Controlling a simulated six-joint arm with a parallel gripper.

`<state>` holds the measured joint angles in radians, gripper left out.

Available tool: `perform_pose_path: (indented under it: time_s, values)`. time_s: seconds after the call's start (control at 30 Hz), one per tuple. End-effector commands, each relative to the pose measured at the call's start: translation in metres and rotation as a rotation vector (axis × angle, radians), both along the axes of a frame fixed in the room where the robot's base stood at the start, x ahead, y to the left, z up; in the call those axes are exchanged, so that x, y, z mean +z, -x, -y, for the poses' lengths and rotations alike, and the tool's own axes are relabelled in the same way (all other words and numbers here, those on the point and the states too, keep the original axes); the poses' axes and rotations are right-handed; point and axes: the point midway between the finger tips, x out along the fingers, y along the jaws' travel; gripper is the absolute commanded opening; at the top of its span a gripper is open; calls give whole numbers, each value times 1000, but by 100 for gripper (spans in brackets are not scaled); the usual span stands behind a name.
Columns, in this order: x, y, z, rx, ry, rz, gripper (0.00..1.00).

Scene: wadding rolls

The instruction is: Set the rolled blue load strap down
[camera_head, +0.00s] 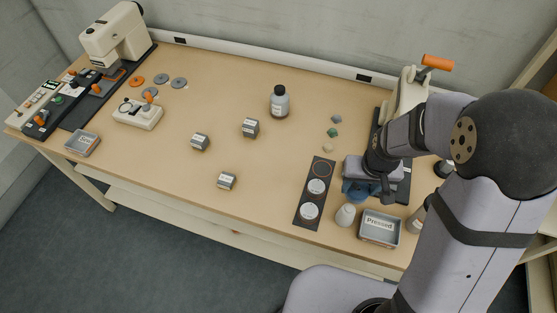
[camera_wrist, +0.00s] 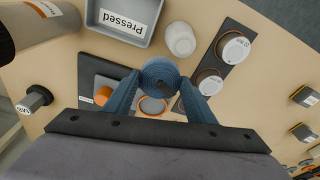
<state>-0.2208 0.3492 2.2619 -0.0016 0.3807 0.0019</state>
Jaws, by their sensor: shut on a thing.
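The rolled blue load strap (camera_wrist: 160,72) is seen end-on in the wrist view, a round coil between the two blue fingers. My gripper (camera_wrist: 161,85) is shut on it. In the head view my gripper (camera_head: 361,190) is over the right part of the table, beside the dark strip, and the strap is hard to tell from the blue fingers. Below the coil in the wrist view lies an orange-rimmed round spot (camera_wrist: 152,106) on a dark surface. I cannot tell how high the strap is above it.
A dark strip (camera_head: 302,216) with white discs lies left of my gripper. A white rounded object (camera_head: 346,215) and the grey "Pressed" tray (camera_head: 380,241) stand in front. A press with an orange handle (camera_head: 437,63) stands behind. The table middle holds small grey blocks (camera_head: 250,128).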

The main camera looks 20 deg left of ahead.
Motion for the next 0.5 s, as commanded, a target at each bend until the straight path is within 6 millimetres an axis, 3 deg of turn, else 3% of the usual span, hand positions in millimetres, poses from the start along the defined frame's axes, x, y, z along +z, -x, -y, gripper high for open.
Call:
perform_pose_path:
  time_s: [0.13, 0.5]
  values:
    - [-10, 8, -41, 117, 0, -1, 28]
    - [-14, 0, -155, 376, -1, 3, 28]
